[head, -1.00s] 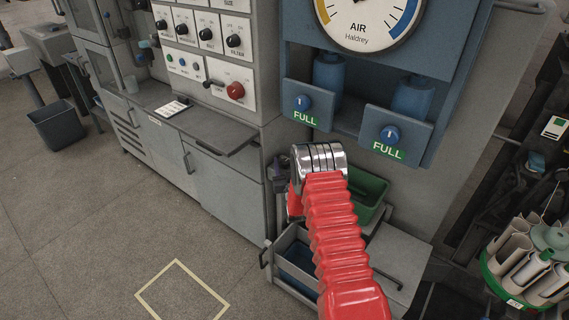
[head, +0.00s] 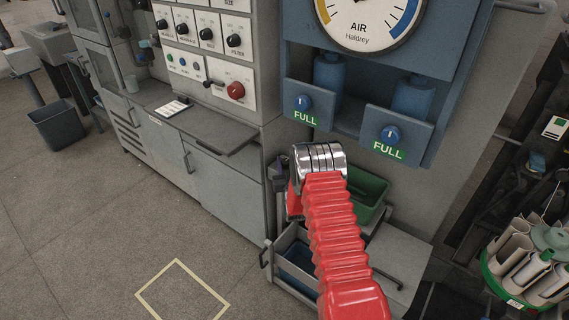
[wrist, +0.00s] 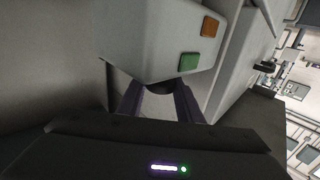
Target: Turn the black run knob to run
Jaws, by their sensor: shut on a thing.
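In the wrist view, a black round knob (wrist: 158,88) shows between the two dark fingers at the lower edge of a pale grey housing (wrist: 150,40). My gripper (wrist: 159,95) is shut on this knob, with one finger on each side. Only part of the knob shows, and its pointer or marking cannot be seen. In the head view, my red bellows arm reaches up the middle, and the gripper's grip on the knob cannot be made out there.
On the housing, an orange button (wrist: 210,26) and a green button (wrist: 189,62) sit right of the fingers. In the head view, a panel with several black knobs (head: 233,40) and a red knob (head: 236,90) stands left. A blue air unit (head: 430,60) hangs right; floor is clear lower left.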

